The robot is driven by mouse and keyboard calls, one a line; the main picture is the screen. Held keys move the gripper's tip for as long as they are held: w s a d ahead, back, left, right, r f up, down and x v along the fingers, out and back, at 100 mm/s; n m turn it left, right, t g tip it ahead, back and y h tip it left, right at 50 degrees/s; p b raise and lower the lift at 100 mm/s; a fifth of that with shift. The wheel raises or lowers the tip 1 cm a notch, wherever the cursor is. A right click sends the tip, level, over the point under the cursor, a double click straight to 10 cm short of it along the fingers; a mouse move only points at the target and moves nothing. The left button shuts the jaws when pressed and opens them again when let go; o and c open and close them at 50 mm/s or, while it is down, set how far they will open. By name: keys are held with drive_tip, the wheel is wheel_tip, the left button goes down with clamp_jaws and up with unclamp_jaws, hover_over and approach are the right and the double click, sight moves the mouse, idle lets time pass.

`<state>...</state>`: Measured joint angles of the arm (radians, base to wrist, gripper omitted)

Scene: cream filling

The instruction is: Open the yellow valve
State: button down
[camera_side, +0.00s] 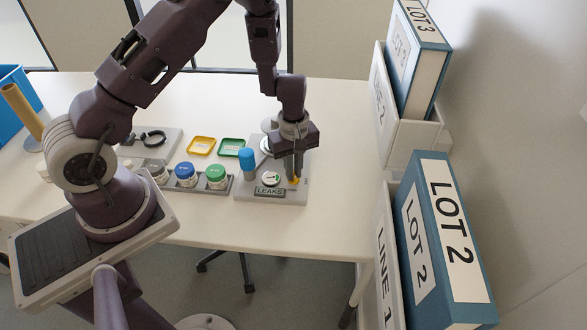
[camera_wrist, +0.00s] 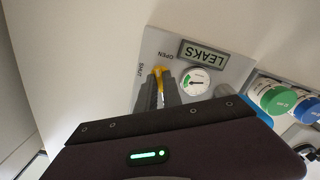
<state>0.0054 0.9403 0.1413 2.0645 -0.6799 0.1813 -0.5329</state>
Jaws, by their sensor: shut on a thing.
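The yellow valve (camera_side: 294,181) is on the grey board at its right front. In the wrist view the yellow valve (camera_wrist: 158,73) shows between my fingertips, close to the printed words OPEN and SHUT. My gripper (camera_side: 295,172) points down at the valve and is shut on it. In the wrist view my gripper (camera_wrist: 159,84) hides the lower part of the valve. The grey board (camera_side: 243,190) carries a LEAKS display (camera_side: 269,192) and a round gauge (camera_side: 271,178) to the left of the valve.
A blue cylinder (camera_side: 247,161) stands on the board's left. A blue-lidded jar (camera_side: 185,175) and a green-lidded jar (camera_side: 216,177) sit in a rack to the left. Yellow (camera_side: 201,146) and green (camera_side: 231,147) trays lie behind. LOT binders (camera_side: 447,240) stand at the right.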

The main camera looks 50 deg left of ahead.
drive_tip(key=m, duration=0.5)
drive_tip(key=shift+m, duration=0.4)
idle(0.4)
drive_tip(key=c, duration=1.5)
unclamp_jaws()
wheel_tip(320, 180, up, 7)
drive_tip(key=shift+r, duration=0.1)
